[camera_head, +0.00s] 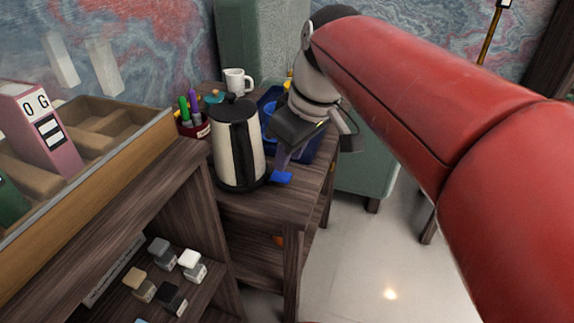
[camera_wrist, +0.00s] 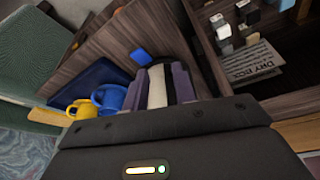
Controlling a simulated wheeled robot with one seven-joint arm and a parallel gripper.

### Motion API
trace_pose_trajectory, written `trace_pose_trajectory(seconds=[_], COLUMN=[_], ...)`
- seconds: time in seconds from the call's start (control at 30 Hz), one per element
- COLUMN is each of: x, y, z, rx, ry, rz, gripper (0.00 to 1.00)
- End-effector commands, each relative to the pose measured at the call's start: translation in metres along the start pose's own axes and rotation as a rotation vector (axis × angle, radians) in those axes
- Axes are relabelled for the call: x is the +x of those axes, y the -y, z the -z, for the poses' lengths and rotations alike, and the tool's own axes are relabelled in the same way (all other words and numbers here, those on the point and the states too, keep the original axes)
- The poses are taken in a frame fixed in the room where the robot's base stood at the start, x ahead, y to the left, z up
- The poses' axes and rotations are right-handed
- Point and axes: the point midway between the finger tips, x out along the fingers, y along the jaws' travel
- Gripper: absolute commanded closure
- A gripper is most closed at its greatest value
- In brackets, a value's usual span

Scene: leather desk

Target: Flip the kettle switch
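The kettle (camera_head: 224,150) is cream with a black lid, black base and a broad black vertical band. It stands upright on the wooden side table. A small blue tab (camera_head: 281,177) shows low at its right side; it is also in the wrist view (camera_wrist: 141,56). I cannot tell whether this tab is the switch. My gripper (camera_head: 281,160) points down just right of the kettle, close above the tab. In the wrist view its purple-grey fingers (camera_wrist: 158,84) stand apart, with a cream and black strip, apparently kettle, seen between them. Contact is unclear.
A white mug (camera_head: 237,81) and a red pen holder (camera_head: 197,130) stand behind the kettle. The wooden desk tray (camera_head: 130,150) crowds the left. Yellow and blue mugs (camera_wrist: 82,109) show in the wrist view. Open floor lies right.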

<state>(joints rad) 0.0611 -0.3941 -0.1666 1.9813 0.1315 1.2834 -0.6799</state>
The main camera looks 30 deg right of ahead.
Motion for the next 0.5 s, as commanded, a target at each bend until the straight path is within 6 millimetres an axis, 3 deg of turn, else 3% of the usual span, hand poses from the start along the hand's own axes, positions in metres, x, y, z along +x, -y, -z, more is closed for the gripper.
trace_pose_trajectory(seconds=[0.03,0.2,0.5], x=[-0.006,-0.026,-0.038], y=[-0.014,-0.046,-0.064], z=[0.009,0.027,0.036], rx=[-0.046,-0.216,-0.333], ry=[0.011,0.033,0.038], rz=[0.020,0.082,0.119], gripper=[0.80,1.00,1.00])
